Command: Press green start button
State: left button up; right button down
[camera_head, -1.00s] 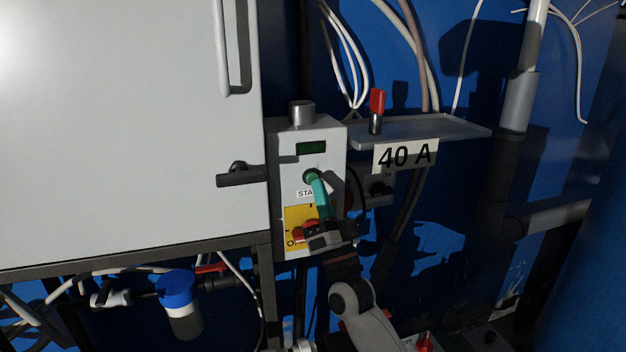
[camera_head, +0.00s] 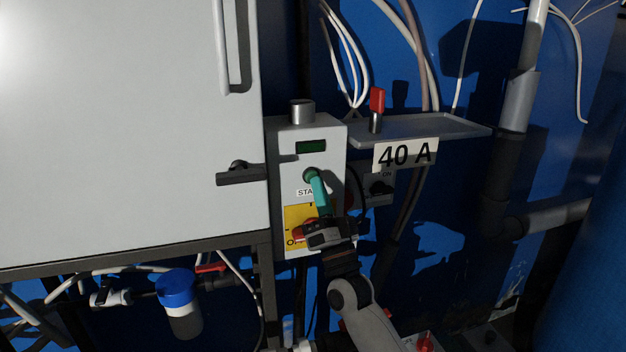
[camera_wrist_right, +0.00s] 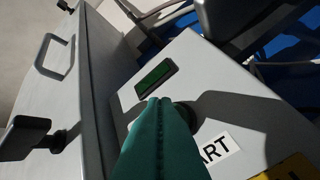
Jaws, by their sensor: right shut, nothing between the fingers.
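The start button (camera_head: 309,174) is a dark green round button on the front of a grey control box (camera_head: 335,150), above a label that reads "STA". In the right wrist view the button (camera_wrist_right: 186,112) is partly hidden behind my fingers, beside the label "ART". My right gripper (camera_head: 314,178) has teal fingers that are shut and empty. Their tips are at the button in the head view; I cannot tell whether they touch it. The closed fingertips also show in the right wrist view (camera_wrist_right: 158,102). My left gripper is not in view.
A dark green display (camera_head: 311,147) sits above the button. A red switch on a yellow plate (camera_head: 295,214) is below, partly behind my gripper. A grey cabinet with a black latch (camera_head: 240,177) stands at left. A shelf (camera_head: 440,127) with a red-topped item (camera_head: 377,102) juts out at right.

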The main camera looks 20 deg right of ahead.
jog(key=shift+w+b, duration=0.3)
jog(key=shift+w, duration=0.35)
dwell(0.7)
jog(key=shift+s, duration=0.1)
jog(key=shift+s+p, duration=0.5)
jog(key=shift+s, duration=0.35)
jog(key=shift+s, duration=0.1)
jog(key=s+p, duration=0.2)
jog(key=s, duration=0.2)
jog(key=shift+s+d, duration=0.1)
jog(key=shift+s, duration=0.3)
dwell(0.4)
